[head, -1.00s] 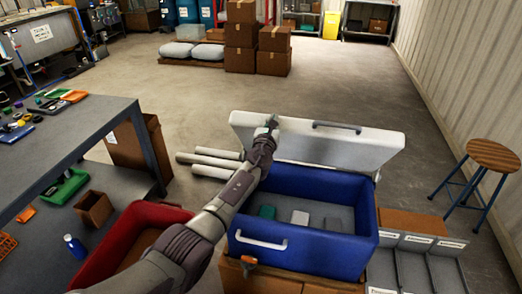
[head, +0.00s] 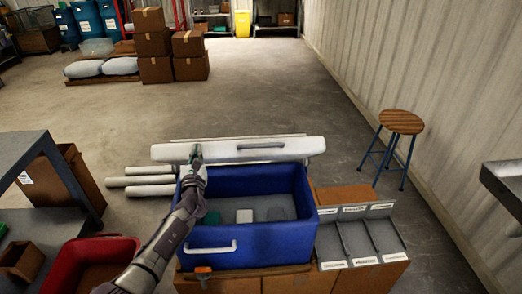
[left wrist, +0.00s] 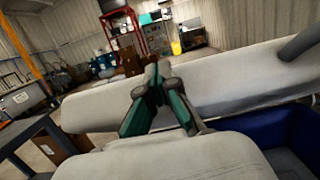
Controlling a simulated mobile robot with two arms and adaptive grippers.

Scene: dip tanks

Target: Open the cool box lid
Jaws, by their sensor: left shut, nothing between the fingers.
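The blue cool box (head: 270,248) stands open on a brown carton in the head view. Its white lid (head: 285,148) is swung back behind the box, seen nearly edge-on, with a grey handle. My left gripper (head: 196,152) is shut and empty at the left part of the lid. In the left wrist view its fingers (left wrist: 155,75) meet in front of the white lid (left wrist: 240,82); I cannot tell whether they touch it. Inside the box lie a green item and a pale item on a grey floor. My right gripper is in neither view.
A red bin (head: 85,262) stands left of the box. A divided grey tray (head: 362,238) is to the right, with a wooden stool (head: 400,122) beyond it. White rolls (head: 140,182) lie on the floor left of the lid.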

